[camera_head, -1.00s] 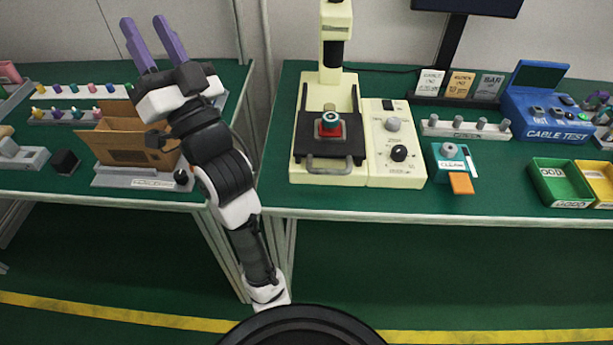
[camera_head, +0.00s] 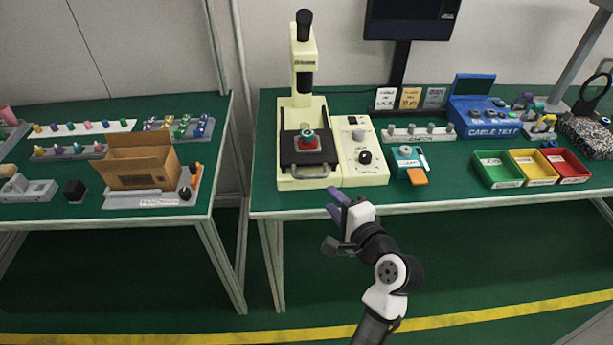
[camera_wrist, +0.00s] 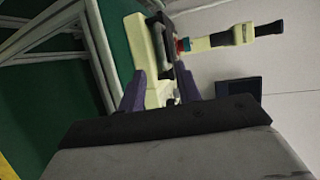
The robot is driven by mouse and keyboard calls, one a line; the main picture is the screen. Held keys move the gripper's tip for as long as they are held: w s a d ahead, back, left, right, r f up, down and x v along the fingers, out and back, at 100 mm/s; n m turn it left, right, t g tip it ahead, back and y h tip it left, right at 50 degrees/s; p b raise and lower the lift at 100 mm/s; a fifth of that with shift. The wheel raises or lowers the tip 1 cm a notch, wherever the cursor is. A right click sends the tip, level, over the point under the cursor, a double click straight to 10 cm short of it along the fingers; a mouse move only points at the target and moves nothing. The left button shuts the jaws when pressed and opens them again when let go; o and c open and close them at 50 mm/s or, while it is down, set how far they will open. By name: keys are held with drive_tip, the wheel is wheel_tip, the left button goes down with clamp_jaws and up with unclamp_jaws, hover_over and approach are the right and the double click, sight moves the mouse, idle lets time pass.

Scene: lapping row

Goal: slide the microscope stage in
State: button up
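The cream microscope (camera_head: 303,90) stands on the green bench, and it also shows sideways in the wrist view (camera_wrist: 225,38). Its black stage (camera_head: 308,158) carries a small red and teal round part (camera_head: 307,138) and has a grey bar handle (camera_head: 310,172) at its front edge. My gripper (camera_head: 333,202) is in front of the bench edge, below and slightly right of the handle, and touches nothing. In the wrist view its two purple fingers (camera_wrist: 160,92) stand apart with nothing between them, and the microscope lies beyond them.
The cream control box (camera_head: 362,150) with knobs adjoins the microscope. A teal block (camera_head: 405,158) with an orange pad sits to its right, then green, yellow and red trays (camera_head: 500,182). A cardboard box (camera_head: 140,165) is on the left bench. The floor in front is clear.

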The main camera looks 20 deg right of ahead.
sight(312, 178)
drive_tip(key=p+x, duration=0.2)
drive_tip(key=x, duration=0.9)
drive_tip(key=shift+w+r, duration=0.1)
drive_tip(key=shift+w, duration=0.25)
drive_tip(key=shift+c, duration=0.2)
clamp_jaws()
